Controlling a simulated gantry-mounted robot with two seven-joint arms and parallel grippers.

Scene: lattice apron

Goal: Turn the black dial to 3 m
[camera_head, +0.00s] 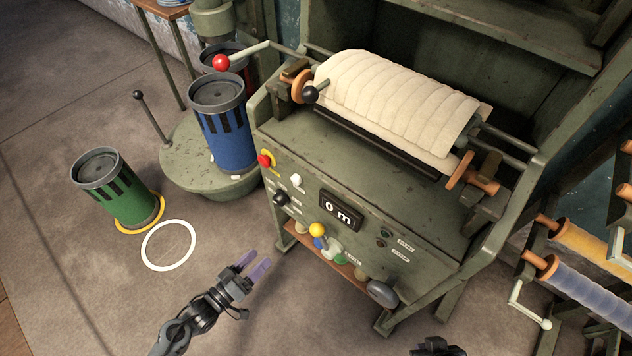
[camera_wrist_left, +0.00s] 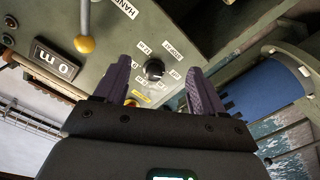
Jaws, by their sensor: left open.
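The black dial (camera_head: 281,198) is a small knob on the sloping front panel of the green machine, at its left part. My left gripper (camera_head: 252,266) is open and empty, in front of and apart from the panel. In the wrist view its purple fingers (camera_wrist_left: 161,84) frame the dial. My right gripper (camera_head: 437,347) barely shows at the bottom edge.
A red button (camera_head: 265,159) sits above the dial, and a yellow-knobbed lever (camera_head: 317,230) to its right. Blue (camera_head: 230,140) and green (camera_head: 135,200) canisters stand at left. A cream cloth roll (camera_head: 395,100) lies on top.

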